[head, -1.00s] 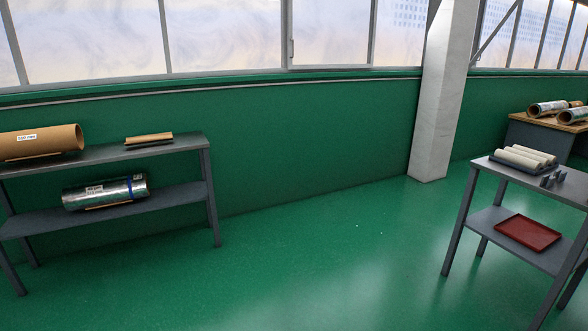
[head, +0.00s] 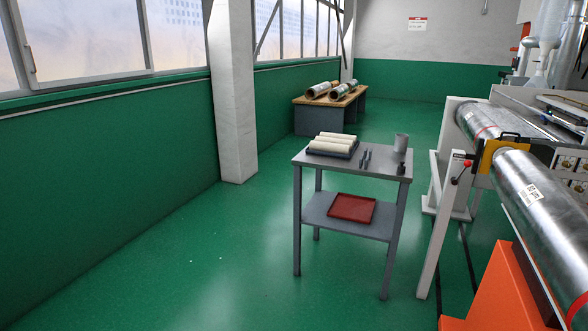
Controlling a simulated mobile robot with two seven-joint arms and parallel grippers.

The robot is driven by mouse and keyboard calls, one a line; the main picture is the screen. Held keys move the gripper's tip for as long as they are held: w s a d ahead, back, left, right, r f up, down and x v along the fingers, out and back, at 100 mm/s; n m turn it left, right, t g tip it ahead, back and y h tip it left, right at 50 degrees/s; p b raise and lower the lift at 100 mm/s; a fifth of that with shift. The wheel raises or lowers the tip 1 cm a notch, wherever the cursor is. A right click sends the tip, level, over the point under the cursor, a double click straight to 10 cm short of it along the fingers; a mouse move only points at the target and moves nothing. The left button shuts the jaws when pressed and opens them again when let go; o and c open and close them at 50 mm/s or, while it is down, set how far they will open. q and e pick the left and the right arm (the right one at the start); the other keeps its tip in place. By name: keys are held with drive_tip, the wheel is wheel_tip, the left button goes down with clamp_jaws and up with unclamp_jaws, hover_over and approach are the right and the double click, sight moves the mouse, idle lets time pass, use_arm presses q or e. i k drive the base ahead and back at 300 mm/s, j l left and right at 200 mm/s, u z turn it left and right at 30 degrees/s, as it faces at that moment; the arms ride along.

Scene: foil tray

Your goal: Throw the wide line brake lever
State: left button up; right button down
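A small lever with a red ball knob (head: 467,163) is on the upper end of a white post (head: 440,225) at the right. It sits beside a yellow bracket (head: 487,156) and the end of a large foil roll (head: 535,195). No label naming the lever can be read, so I cannot tell if it is the wide line brake lever. Neither gripper is in view.
A grey two-level table (head: 305,160) stands mid-floor with white rolls, small tools, a cup and a red tray (head: 352,207). An orange block (head: 500,285) is at the lower right. A wooden table (head: 318,112) with rolls is behind. Green floor is clear at left.

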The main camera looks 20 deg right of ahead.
sight(468, 163)
drive_tip(key=i+l+z, duration=0.2)
drive_tip(key=i+z, duration=1)
drive_tip(key=i, duration=1.6)
drive_tip(key=i+j+z, duration=0.1)
drive_tip(key=i+z, duration=0.15)
drive_tip(key=i, duration=0.3)
drive_tip(key=i+j+z, duration=0.25)
drive_tip(key=i, duration=0.3)
